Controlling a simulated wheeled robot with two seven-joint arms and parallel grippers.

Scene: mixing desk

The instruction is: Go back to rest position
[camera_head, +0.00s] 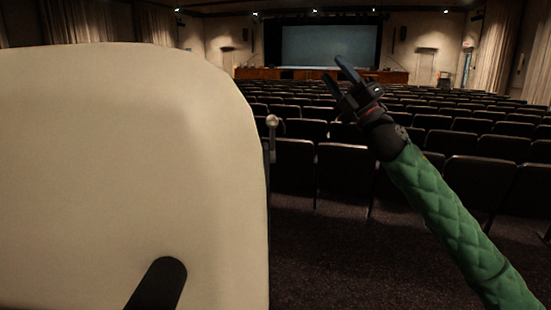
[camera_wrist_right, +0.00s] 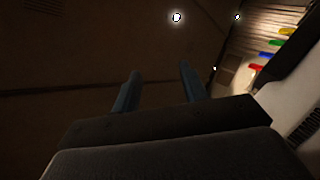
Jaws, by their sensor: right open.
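My right gripper (camera_head: 333,68) is raised in the middle of the head view, its green-sleeved arm coming in from the lower right. Its two fingers are apart with nothing between them. In the right wrist view the fingers (camera_wrist_right: 160,72) are also spread and empty, against a dark ceiling. My left gripper does not show in either view.
A large cream panel (camera_head: 120,150) fills the left of the head view and hides what is behind it. Rows of dark seats (camera_head: 345,172) stretch towards a stage screen (camera_head: 330,45). Dark carpet (camera_head: 340,260) lies at the bottom. Colored pieces (camera_wrist_right: 269,57) show in the wrist view.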

